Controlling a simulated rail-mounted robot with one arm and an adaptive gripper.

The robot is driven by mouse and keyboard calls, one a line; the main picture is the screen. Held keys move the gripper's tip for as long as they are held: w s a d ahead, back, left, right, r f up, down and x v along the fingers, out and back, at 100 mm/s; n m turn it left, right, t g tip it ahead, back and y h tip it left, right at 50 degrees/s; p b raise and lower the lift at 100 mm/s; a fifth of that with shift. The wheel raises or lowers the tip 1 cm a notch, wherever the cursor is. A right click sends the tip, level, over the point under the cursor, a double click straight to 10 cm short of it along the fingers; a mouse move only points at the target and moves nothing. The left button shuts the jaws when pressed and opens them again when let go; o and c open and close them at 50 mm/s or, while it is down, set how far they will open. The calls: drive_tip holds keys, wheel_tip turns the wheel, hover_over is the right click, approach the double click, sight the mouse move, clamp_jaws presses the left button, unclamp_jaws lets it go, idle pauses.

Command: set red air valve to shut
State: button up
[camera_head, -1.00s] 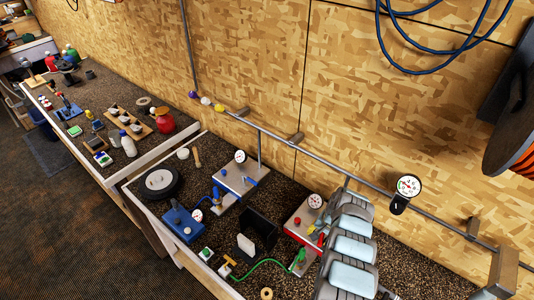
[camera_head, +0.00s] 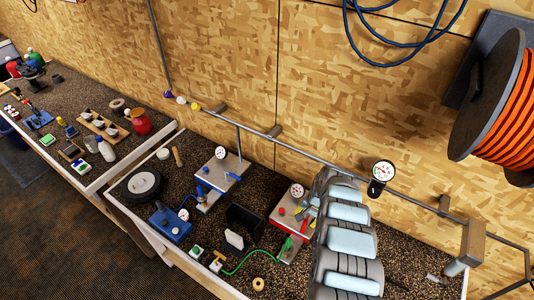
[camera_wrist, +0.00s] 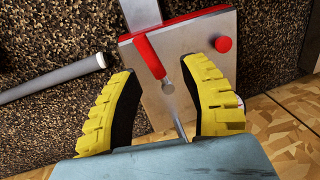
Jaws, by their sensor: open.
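In the wrist view the red air valve shows as a red lever (camera_wrist: 150,55) on a silver stem, over a grey plate with a red border. The lever lies slanted between the fingers of my gripper (camera_wrist: 162,68). The yellow ridged fingers stand apart on either side of it, with gaps visible. My gripper is open and empty. A round red knob (camera_wrist: 223,44) sits on the plate beside the right fingertip. In the head view the red box (camera_head: 283,223) carries a white gauge (camera_head: 297,190). My arm and gripper partly cover its right side, so the lever is unclear there.
A blue lever (camera_head: 233,176) sits on the grey box to the left. A green lever (camera_head: 287,243) with a green hose is in front. A dark upright panel (camera_head: 246,221) stands left of the red box. A pipe (camera_head: 335,178) runs along the wall behind.

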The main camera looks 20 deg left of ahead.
drive_tip(key=shift+s+d+r, duration=0.15)
drive_tip(key=shift+d+r, duration=0.05)
drive_tip(key=shift+r, duration=0.4)
drive_tip(key=shift+d+r, duration=0.1)
drive_tip(key=shift+r, duration=0.6)
drive_tip(key=shift+d+r+b, duration=0.75)
drive_tip(key=shift+d+r, duration=0.15)
drive_tip(key=shift+r, duration=3.7)
drive_tip(key=w+a+f+n+t+y+b, duration=0.1)
drive_tip(key=w+a+t, duration=0.6)
drive_tip(key=w+a, duration=1)
drive_tip(key=a+n+y+b, duration=0.1)
drive_tip(key=a+b, duration=0.1)
drive_tip(key=a, duration=0.2)
drive_tip(key=shift+n+t, duration=0.3)
